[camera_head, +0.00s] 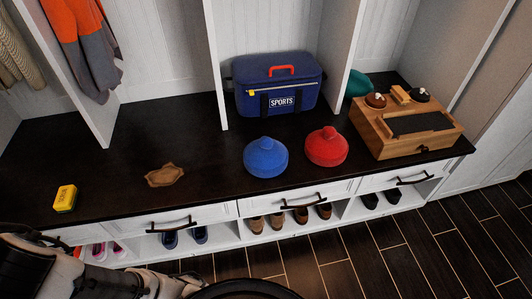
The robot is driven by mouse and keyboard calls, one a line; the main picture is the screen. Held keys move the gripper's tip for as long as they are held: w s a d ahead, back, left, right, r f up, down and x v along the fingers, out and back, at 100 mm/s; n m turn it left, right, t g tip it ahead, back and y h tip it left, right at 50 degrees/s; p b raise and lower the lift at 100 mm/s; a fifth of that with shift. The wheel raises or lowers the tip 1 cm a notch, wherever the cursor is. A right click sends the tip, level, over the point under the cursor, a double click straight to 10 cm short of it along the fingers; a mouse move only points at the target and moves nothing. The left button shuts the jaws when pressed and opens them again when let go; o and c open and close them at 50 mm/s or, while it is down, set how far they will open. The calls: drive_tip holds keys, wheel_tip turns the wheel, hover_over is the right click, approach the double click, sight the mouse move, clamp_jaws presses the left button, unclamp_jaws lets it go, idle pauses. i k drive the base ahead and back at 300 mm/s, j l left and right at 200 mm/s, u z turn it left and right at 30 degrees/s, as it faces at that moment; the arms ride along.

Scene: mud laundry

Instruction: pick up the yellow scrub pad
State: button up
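The yellow scrub pad (65,198) is a small yellow block with dark marking on its face. It lies on the dark bench top (112,183) at the left, close to the front edge. Nothing touches it. Parts of my arm show at the bottom left, below and in front of the pad. My gripper's fingers cannot be made out in this view.
White dividers (214,65) rise from the bench. Shoes (185,238) sit below.

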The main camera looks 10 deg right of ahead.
sight(65, 201)
drive_tip(key=u, duration=1.15)
